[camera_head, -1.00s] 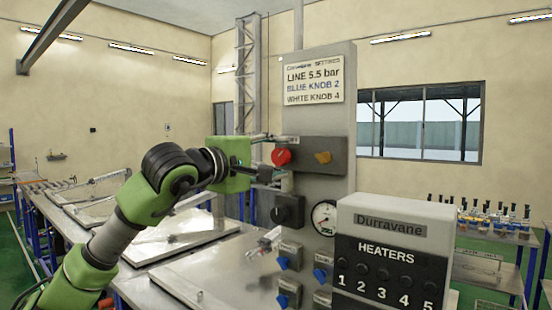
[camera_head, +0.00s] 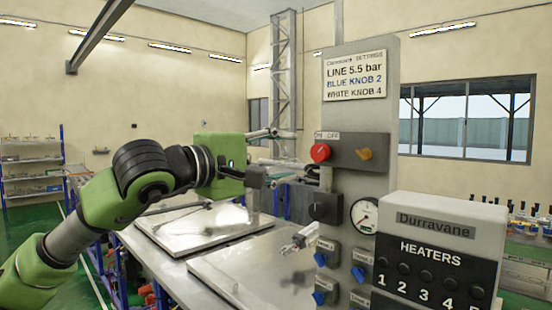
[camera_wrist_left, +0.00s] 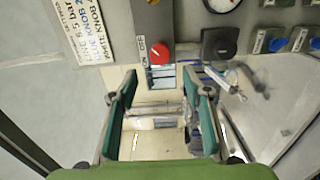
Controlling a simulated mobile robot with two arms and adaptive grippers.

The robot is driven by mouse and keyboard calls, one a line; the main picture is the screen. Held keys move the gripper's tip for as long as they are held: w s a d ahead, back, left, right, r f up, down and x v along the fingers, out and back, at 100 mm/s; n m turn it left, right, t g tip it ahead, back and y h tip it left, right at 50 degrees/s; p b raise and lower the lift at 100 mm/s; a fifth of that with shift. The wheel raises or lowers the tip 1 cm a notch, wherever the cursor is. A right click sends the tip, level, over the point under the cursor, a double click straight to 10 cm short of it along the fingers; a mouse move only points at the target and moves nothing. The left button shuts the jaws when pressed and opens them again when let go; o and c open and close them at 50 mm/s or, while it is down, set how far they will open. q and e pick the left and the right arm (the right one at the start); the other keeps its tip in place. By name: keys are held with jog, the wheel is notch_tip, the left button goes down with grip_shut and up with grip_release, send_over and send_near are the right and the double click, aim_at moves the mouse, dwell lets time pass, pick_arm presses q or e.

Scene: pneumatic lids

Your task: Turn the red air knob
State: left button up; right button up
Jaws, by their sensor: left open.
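The red air knob (camera_head: 320,152) is on the grey upright panel (camera_head: 372,118), below a small ON/OFF label. It also shows in the wrist view (camera_wrist_left: 158,54), ahead of the fingertips and roughly midway between them. My left gripper (camera_head: 268,155) is open and empty, to the left of the knob with a clear gap. In the wrist view its two teal-padded fingers (camera_wrist_left: 160,82) are spread wide and touch nothing. My right gripper is not in view.
A black knob (camera_head: 325,208) and a gauge (camera_head: 364,215) are below. Several blue knobs sit lower. The heaters box (camera_head: 440,250) stands in front at right. Metal lids (camera_head: 205,228) lie on the table at left.

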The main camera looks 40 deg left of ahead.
pick_arm(q)
jog(key=shift+s, duration=0.9)
